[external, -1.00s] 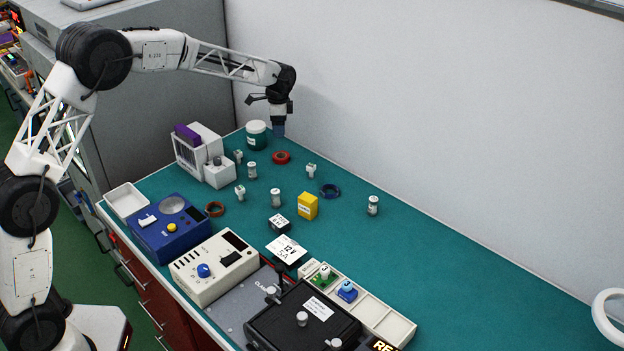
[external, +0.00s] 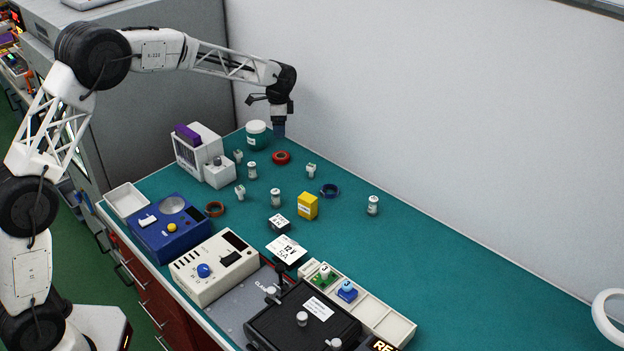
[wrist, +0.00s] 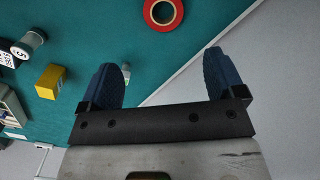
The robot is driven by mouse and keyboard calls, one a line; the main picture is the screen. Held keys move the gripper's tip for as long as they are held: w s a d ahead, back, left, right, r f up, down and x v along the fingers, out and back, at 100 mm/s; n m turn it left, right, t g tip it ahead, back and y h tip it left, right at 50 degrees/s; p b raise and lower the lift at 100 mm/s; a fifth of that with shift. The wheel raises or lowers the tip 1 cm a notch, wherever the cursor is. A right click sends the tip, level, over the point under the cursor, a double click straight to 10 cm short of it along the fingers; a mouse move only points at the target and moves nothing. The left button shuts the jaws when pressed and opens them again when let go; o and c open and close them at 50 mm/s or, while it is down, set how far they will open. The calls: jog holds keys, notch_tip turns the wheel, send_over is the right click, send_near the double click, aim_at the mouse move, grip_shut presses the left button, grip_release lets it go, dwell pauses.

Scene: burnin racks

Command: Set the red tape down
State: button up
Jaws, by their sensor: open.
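The red tape (external: 281,161) is a ring lying flat on the teal mat at the back, just right of the white-lidded jar. In the wrist view the red tape (wrist: 164,27) shows at the top, beyond the fingertips and clear of them. My gripper (external: 279,133) is in the air above the red tape at the back of the bench, pointing down. In the wrist view my gripper (wrist: 161,64) has its two blue fingers wide apart, with nothing held between them.
The white-lidded jar (external: 256,135) and a white device (external: 198,152) stand left of the tape. A blue tape (external: 330,191), brown tape (external: 214,209), yellow box (external: 307,206) and several small pieces lie nearer. The wall is close behind. The mat's right side is clear.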

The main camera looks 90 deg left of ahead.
jog(key=s+d+r, duration=0.1)
jog(key=d+r, duration=0.5)
jog(key=d, duration=0.9)
jog(key=s+d+r+t, duration=0.1)
jog(key=d+r, duration=0.4)
jog(key=d, duration=0.9)
jog(key=s+d+r, duration=0.1)
jog(key=d+r, duration=0.5)
jog(key=d, duration=0.9)
jog(key=s+d+t, duration=0.1)
jog(key=s+d, duration=0.5)
jog(key=d, duration=0.3)
jog(key=s+d, duration=0.6)
jog(key=d, duration=0.2)
jog(key=s+d+f, duration=0.2)
jog(key=s+d, duration=0.4)
jog(key=s, duration=0.2)
jog(key=s+d+f, duration=0.2)
jog(key=s+d, duration=0.4)
jog(key=s, duration=0.3)
jog(key=shift+f+t, duration=0.3)
jog(key=shift+f, duration=0.05)
